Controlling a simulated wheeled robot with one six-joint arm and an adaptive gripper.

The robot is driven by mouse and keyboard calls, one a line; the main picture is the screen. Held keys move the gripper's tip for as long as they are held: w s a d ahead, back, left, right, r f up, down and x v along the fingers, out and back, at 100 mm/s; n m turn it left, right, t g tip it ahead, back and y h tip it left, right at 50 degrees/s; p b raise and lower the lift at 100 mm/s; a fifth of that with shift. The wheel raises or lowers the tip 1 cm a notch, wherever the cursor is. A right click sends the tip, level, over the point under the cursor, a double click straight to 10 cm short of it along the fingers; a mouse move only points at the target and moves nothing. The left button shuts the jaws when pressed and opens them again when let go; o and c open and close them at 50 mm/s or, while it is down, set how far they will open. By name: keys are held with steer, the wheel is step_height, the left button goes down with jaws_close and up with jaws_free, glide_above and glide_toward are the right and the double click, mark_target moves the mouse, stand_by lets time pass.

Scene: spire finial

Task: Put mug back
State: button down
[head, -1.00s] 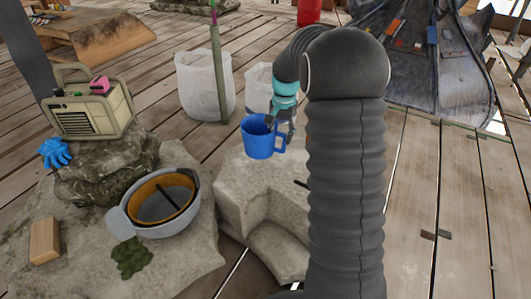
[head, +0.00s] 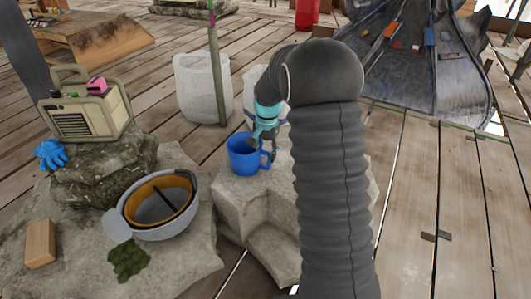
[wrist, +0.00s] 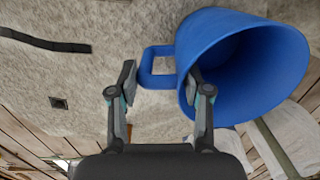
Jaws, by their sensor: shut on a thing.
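The blue mug (head: 240,158) is upright at the left back edge of the pale stone block's top (head: 275,185). I cannot tell whether its base touches the stone. My gripper (head: 264,140) is at the mug's right side and is shut on it. In the wrist view, the mug (wrist: 250,65) opens toward the right, with its handle between the two fingers of my gripper (wrist: 160,80). The right finger overlaps the mug's wall by the handle. The exact contact is hard to see.
A grey bowl-like helmet with an orange inside (head: 150,232) lies left of the block. A radio (head: 85,112) and a blue glove (head: 51,154) sit on rocks at the left. White bags (head: 204,88) and a pole (head: 216,75) stand behind. Plank floor at right is mostly clear.

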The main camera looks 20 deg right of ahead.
steer(key=shift+f, duration=0.15)
steer(key=c, duration=0.5)
jaws_free()
step_height(320, 180, up, 12)
steer(key=p, duration=0.2)
steer(key=s+a+r+n+t, duration=0.1)
steer(key=s+a+r+n, duration=0.1)
steer(key=s+r, duration=0.6)
steer(key=s+a+n+t, duration=0.1)
steer(key=s+n+t, duration=0.1)
steer(key=s, duration=1.1)
steer(key=s+a+n+t, duration=0.2)
steer(key=s+n, duration=0.2)
steer(key=s, duration=0.8)
steer(key=shift+s+h, duration=0.3)
steer(key=shift+s, duration=0.1)
